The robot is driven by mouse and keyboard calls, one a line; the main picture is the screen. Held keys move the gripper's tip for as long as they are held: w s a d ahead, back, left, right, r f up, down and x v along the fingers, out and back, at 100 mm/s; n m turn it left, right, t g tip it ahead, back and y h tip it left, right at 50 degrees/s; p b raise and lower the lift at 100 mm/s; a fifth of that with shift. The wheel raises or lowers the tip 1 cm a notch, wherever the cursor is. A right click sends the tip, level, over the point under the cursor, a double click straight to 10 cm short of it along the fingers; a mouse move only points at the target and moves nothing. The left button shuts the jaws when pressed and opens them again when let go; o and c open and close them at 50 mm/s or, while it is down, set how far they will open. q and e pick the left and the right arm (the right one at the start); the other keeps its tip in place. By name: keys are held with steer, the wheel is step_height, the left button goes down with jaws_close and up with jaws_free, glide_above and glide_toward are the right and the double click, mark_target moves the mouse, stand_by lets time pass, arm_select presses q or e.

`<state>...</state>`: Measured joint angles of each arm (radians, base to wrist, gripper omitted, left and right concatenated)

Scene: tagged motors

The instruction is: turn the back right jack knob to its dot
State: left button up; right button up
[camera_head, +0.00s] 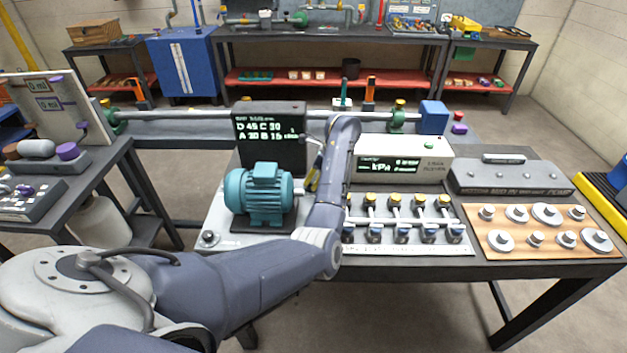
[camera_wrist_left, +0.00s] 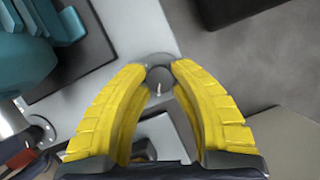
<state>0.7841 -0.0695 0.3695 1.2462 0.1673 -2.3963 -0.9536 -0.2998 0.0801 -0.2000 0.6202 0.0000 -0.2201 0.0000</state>
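The teal motor (camera_head: 262,195) stands on a light grey plate (camera_head: 222,215). A front left jack knob (camera_head: 208,239) sits at the plate's corner. My left gripper (camera_head: 311,180) is behind the motor's right side, mostly hidden by my forearm. In the left wrist view its two yellow fingers (camera_wrist_left: 162,82) are open around a dark round knob (camera_wrist_left: 158,74) with a short white pointer. The fingertips are close on both sides; I cannot tell whether they touch it. This knob seems to be the back right one. I cannot make out its dot. My right gripper is not in view.
A black display (camera_head: 270,135) with letters and numbers stands behind the motor. Right of my arm are a valve manifold (camera_head: 410,245), a kPa box (camera_head: 402,158) and a wooden board with metal discs (camera_head: 545,240). Another round fitting (camera_wrist_left: 40,128) shows in the left wrist view.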

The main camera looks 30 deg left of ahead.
arm_select(q)
jaws_close()
steer(key=shift+n, duration=0.4)
steer(key=n+g, duration=0.1)
steer(key=n, duration=0.1)
steer(key=n+h, duration=0.1)
steer(key=n, duration=0.1)
steer(key=shift+w+n+g, duration=0.1)
steer(key=shift+n+g, duration=0.3)
steer(key=n+g+h, duration=0.1)
steer(key=n, duration=0.3)
steer(key=shift+a, duration=0.1)
steer(key=shift+n+g+h, duration=0.3)
steer(key=shift+n+h, duration=0.1)
steer(key=shift+n, duration=0.6)
steer(key=shift+f, duration=0.1)
steer(key=o, duration=0.7)
jaws_free()
